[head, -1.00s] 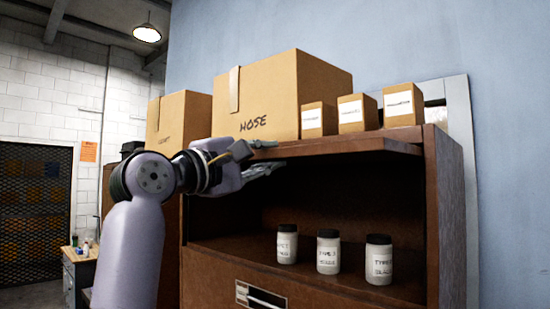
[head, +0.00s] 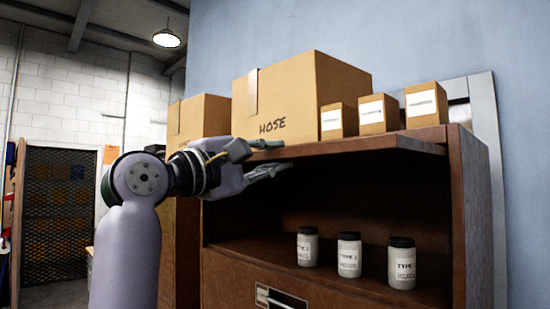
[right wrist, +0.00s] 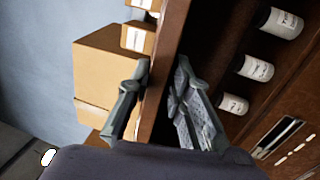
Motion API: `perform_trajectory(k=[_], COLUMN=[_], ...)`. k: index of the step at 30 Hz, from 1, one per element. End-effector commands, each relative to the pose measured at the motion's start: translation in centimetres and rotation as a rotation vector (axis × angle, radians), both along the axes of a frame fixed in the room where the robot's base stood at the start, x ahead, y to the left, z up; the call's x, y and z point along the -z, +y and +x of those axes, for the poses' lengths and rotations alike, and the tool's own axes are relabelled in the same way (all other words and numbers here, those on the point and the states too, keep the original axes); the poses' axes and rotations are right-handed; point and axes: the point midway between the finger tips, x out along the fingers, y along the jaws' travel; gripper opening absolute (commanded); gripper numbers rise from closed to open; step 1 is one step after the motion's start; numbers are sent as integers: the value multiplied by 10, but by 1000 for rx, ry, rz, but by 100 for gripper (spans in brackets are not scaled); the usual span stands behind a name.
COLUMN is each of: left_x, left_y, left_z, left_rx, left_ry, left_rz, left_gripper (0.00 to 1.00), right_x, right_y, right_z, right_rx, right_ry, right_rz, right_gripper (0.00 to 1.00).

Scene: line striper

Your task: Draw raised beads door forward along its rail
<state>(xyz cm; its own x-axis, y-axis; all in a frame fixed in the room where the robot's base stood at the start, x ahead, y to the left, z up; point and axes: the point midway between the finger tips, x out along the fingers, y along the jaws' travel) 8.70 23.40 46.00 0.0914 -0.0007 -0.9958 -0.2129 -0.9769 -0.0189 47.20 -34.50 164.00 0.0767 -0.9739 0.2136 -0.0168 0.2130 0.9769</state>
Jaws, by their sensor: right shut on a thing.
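The raised beads door (head: 400,143) is a flat brown panel lying level at the top of the brown cabinet's open compartment, just under the boxes. My right gripper (head: 270,158) is shut on its front edge, toward the left end, with one finger above and one below. In the right wrist view the brown panel (right wrist: 163,75) runs between the two fingers of my right gripper (right wrist: 158,90). The rail is not clearly visible. My left gripper is not in view.
Cardboard boxes, one marked HOSE (head: 300,100), stand above the door, with three small labelled boxes (head: 378,114) at the right. Three black-lidded jars (head: 349,256) stand on the shelf below. A drawer front (head: 235,285) lies under them. The cabinet's right side wall (head: 470,210) bounds the opening.

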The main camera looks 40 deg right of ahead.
Motion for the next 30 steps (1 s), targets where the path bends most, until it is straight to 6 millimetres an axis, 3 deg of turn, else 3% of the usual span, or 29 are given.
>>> perform_trajectory(k=[21,30], left_x=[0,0], left_y=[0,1], left_z=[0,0], left_rx=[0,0], left_ry=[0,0], left_rz=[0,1], left_gripper=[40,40], right_x=[-2,-1], right_y=[53,60], right_z=[-4,-5], right_rx=[-2,-2], right_ry=[-1,-1], right_rz=[-7,-6], right_gripper=[0,0])
